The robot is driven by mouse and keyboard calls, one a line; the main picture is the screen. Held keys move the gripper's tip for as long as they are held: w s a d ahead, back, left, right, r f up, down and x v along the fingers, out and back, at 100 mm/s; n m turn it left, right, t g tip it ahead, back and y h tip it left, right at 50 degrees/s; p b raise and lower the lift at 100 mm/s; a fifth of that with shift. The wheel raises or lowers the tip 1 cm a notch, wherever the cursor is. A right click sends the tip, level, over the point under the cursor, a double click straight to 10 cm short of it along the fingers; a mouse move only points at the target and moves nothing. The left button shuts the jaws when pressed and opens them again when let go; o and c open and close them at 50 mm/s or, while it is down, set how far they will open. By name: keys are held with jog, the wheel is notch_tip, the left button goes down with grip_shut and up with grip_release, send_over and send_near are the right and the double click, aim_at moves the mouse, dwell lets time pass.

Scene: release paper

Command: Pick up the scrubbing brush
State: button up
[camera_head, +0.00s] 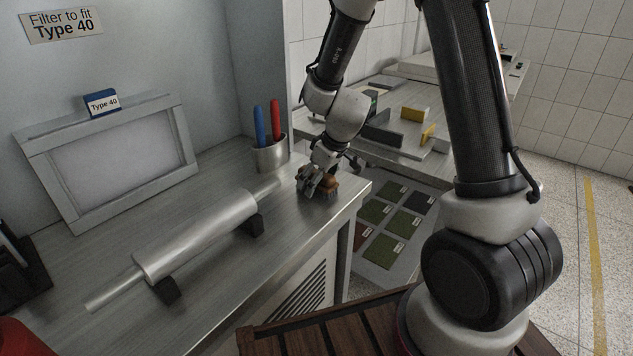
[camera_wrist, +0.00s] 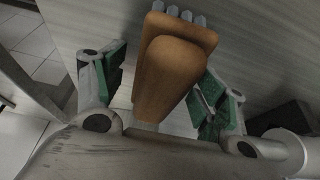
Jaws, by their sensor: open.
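The scrubbing brush (camera_wrist: 170,75) has an orange-brown wooden body and a row of pale bristle tufts at its far end in the wrist view. In the head view the brush (camera_head: 331,184) sits on the metal counter near its right edge. My gripper (camera_head: 312,184) is down at the brush in the head view, partly covering it. In the wrist view my gripper (camera_wrist: 163,92) is open, with one green-padded finger on each side of the brush. A gap shows on the left; on the right the finger is very close, and I cannot tell if it touches.
A metal roller (camera_head: 195,238) lies on black supports along the counter (camera_head: 215,290). A metal cup (camera_head: 270,155) with a blue and a red pen stands just behind my gripper. A framed filter (camera_head: 125,155) leans on the wall. The counter's edge is close to the brush.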

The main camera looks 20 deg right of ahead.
jog(key=shift+f, duration=0.25)
dwell(0.3)
jog(key=shift+s, duration=0.15)
jog(key=c, duration=1.3)
jog(key=shift+o, duration=0.2)
notch_tip(320, 180, up, 11)
jog(key=shift+f, duration=0.2)
